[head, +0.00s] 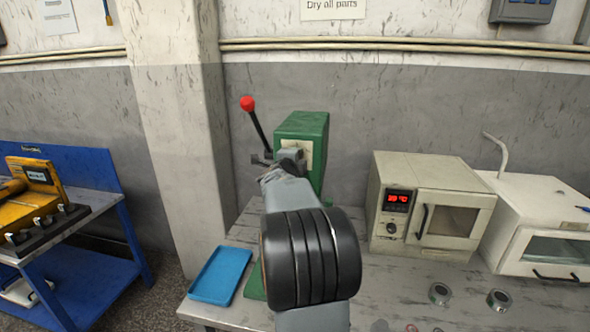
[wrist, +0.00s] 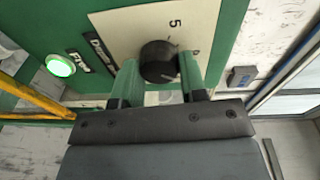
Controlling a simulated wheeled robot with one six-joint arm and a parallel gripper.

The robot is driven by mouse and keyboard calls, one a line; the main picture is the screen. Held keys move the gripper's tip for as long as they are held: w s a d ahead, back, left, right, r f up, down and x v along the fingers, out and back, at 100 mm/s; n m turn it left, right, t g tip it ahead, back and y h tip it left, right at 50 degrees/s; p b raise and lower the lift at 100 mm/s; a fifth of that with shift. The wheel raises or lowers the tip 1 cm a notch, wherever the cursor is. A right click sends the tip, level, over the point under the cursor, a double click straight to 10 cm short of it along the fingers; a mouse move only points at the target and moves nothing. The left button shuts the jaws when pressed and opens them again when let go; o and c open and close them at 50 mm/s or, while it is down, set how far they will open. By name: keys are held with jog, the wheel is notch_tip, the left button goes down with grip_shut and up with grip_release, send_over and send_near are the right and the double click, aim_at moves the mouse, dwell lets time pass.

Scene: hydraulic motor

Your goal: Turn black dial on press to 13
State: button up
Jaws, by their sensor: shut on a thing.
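The green press (head: 308,128) stands at the back of the bench against the wall, with a red-knobbed lever (head: 247,104) at its left. My gripper (head: 291,157) is at the cream dial plate on the press's front; my arm hides the dial in the head view. In the wrist view the black dial (wrist: 158,54) sits between the two green fingers of my gripper (wrist: 160,70), which is shut on its sides. The cream plate (wrist: 118,24) shows a 5 above the dial and a partly hidden figure at the right. I cannot read the dial's setting.
A lit green button (wrist: 61,65) is left of the dial plate. A yellow bar (wrist: 35,98) crosses at left. A blue tray (head: 221,276) lies on the bench's left. An oven (head: 388,170) with a red display and a white cabinet (head: 520,215) stand at right.

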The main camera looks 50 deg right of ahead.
jog(key=m+b, duration=0.3)
jog(key=m, duration=0.2)
jog(key=shift+f+y, duration=0.1)
jog(key=shift+y, duration=0.3)
dwell(0.4)
jog(key=o, duration=0.9)
jog(key=b+v, duration=0.1)
jog(key=v, duration=1.2)
jog(key=shift+s+a, duration=0.3)
jog(key=shift+s, duration=0.1)
